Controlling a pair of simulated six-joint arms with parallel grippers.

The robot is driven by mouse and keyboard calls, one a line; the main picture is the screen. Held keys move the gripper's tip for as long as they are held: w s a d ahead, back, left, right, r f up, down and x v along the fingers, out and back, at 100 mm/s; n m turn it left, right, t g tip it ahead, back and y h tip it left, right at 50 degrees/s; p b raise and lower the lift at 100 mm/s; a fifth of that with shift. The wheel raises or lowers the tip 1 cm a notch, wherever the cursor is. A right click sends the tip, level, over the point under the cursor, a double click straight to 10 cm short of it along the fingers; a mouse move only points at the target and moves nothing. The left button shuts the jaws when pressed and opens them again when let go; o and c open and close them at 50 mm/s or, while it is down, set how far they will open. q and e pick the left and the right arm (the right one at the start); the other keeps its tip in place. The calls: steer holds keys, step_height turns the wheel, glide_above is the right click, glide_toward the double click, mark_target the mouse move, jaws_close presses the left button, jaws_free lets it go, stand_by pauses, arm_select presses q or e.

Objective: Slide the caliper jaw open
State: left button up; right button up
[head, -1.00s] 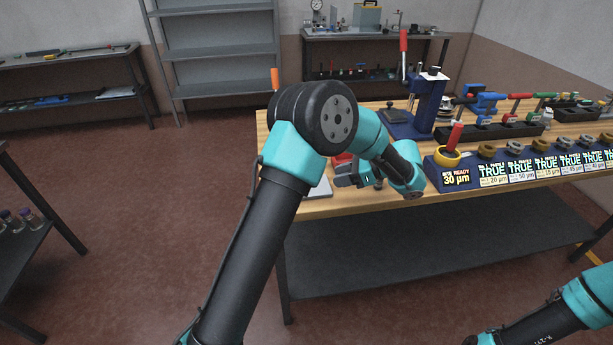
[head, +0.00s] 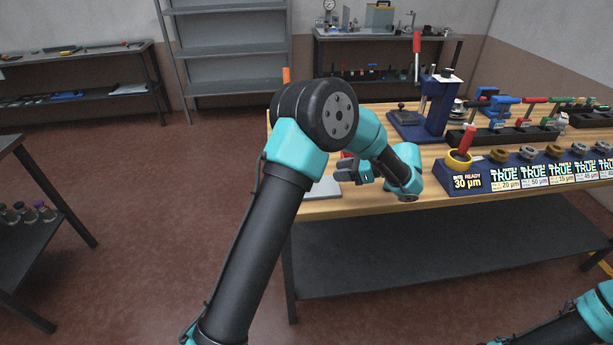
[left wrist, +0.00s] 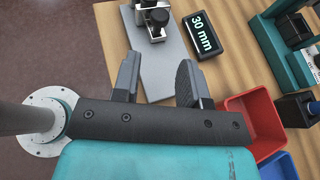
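My left gripper (left wrist: 158,82) is open and empty, with its two dark fingers apart over a light grey plate (left wrist: 172,62). A black and metal device (left wrist: 155,18), which looks like the caliper, stands on the plate beyond the fingertips, cut off by the top edge of the left wrist view. No finger visibly touches it, and its jaws cannot be made out. In the head view, my left gripper (head: 352,171) is near the bench's front left, above the plate (head: 324,188). My right gripper is out of view.
A red bin (left wrist: 232,104) and a blue bin (left wrist: 277,166) lie close to the right finger. A blue press (head: 434,105) and a gauge rack (head: 456,183) with labels stand on the wooden bench (head: 385,205). Open floor lies left of the bench.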

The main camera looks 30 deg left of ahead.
arm_select(q)
steer(key=x, duration=1.1)
steer(key=shift+s+a+f, duration=0.1)
steer(key=shift+a+f, duration=0.15)
steer(key=shift+a, duration=0.05)
jaws_close()
